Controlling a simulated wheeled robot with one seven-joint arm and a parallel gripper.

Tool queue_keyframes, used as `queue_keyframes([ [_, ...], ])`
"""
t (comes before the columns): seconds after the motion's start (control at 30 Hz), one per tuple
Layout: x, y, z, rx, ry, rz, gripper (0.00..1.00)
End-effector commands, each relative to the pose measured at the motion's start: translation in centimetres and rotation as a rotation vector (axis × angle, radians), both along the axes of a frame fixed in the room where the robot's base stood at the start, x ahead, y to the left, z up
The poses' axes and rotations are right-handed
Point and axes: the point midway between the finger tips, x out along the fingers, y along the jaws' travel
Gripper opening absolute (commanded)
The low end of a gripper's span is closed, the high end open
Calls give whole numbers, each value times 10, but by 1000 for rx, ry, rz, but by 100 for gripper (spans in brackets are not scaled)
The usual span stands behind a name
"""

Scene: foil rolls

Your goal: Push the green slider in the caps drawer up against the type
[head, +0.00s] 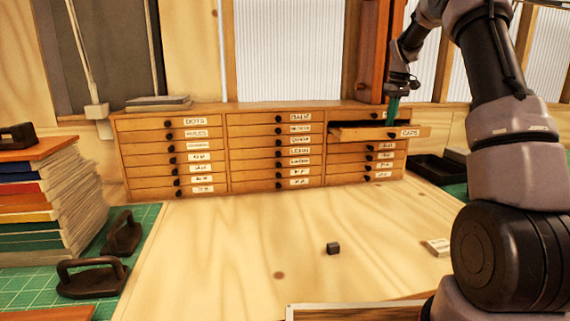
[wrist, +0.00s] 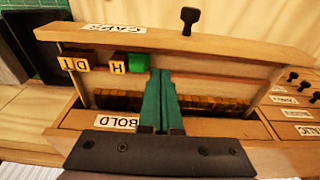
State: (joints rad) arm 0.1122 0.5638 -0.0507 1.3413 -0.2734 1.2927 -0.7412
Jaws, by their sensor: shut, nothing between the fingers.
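The caps drawer (head: 380,133) is pulled open at the cabinet's upper right; its front (wrist: 220,42) spans the top of the wrist view. Inside, along the front, the green slider (wrist: 138,63) sits against the right side of a type block marked H (wrist: 118,67). Two more type blocks (wrist: 75,64) stand further left, with a gap between them and the H block. My gripper (wrist: 160,75) is shut and empty, its teal fingers reaching down into the drawer just right of the slider. I cannot tell whether they touch. In the head view, the drawer front hides the slider and type.
A row of brown type (wrist: 200,104) lies along the drawer's back. The drawer labelled BOLD (wrist: 118,123) is shut. A black tray (head: 438,168) lies right of the cabinet (head: 215,155).

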Motion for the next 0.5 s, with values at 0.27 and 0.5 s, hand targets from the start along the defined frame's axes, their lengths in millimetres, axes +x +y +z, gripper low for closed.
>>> queue_keyframes([
  [0.27, 0, 0, -3, 0, 0, 0, 0],
  [0.5, 0, 0, -8, 0, 0, 0, 0],
])
